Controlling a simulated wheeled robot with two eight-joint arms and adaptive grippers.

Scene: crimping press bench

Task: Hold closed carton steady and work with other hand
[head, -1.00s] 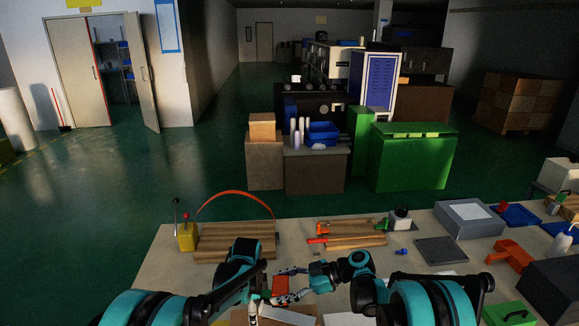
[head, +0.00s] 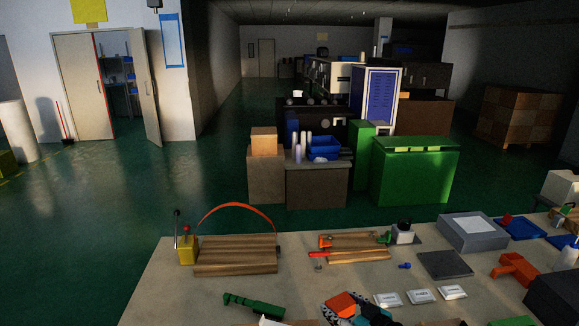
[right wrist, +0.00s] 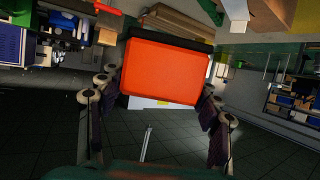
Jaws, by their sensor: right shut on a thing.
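My right gripper (head: 352,308) is low in the head view, at the near edge of the bench. It is shut on an orange block-like thing (head: 340,303). In the right wrist view the orange thing (right wrist: 163,72) has a broad flat face and a dark upper edge, with a finger on either side. The carton cannot be made out; only a pale sliver (head: 270,322) shows at the bottom edge of the head view, and I cannot tell whether it belongs to it. My left gripper is not in view.
A green tool (head: 254,305) lies on the bench to the left. Several white packets (head: 420,295) lie to the right, with a dark plate (head: 445,264) and an orange holder (head: 515,268) beyond. Wooden boards (head: 236,255) lie at the back left. The bench middle is mostly clear.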

